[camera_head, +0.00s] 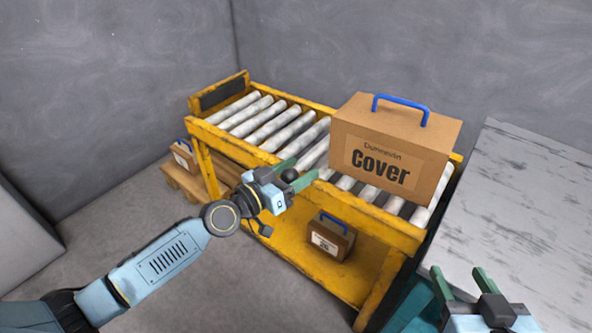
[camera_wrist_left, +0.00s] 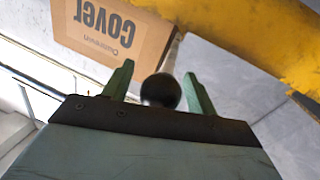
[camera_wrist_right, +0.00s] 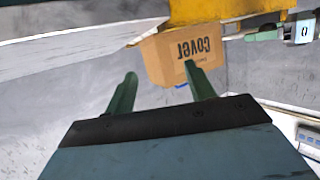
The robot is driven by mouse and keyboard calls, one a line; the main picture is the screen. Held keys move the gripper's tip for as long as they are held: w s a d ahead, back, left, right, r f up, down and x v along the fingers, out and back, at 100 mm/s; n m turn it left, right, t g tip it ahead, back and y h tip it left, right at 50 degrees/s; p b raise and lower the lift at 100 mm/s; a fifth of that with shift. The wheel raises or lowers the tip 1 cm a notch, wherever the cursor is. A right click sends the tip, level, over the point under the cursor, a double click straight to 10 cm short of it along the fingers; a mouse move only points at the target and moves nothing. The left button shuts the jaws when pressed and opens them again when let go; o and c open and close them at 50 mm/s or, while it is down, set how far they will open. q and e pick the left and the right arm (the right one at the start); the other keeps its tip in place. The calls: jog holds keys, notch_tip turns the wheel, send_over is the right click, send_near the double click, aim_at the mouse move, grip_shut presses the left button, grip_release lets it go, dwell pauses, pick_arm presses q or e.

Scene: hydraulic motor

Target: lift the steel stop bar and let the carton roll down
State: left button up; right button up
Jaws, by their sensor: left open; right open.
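The carton (camera_head: 385,152), brown with a blue handle and the word "Cover", sits upright on the rollers at the right end of the yellow conveyor. My left gripper (camera_head: 304,167) is open at the conveyor's near rail, left of the carton. A black ball knob (camera_head: 290,175) sits between its fingers, and the knob also shows between them in the left wrist view (camera_wrist_left: 160,91). The fingers are not closed on it. I cannot make out the steel stop bar clearly; my left gripper covers that area. My right gripper (camera_head: 459,270) is open and empty at the lower right.
The yellow roller conveyor (camera_head: 228,138) has bare rollers left of the carton. A smaller box (camera_head: 331,237) stands on its lower shelf, and another box (camera_head: 184,156) is at the left on a wooden pallet. A grey-white table (camera_head: 530,205) stands at the right.

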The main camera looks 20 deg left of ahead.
pick_arm(q)
grip_shut()
dwell(0.4)
jog(key=shift+r, duration=0.1)
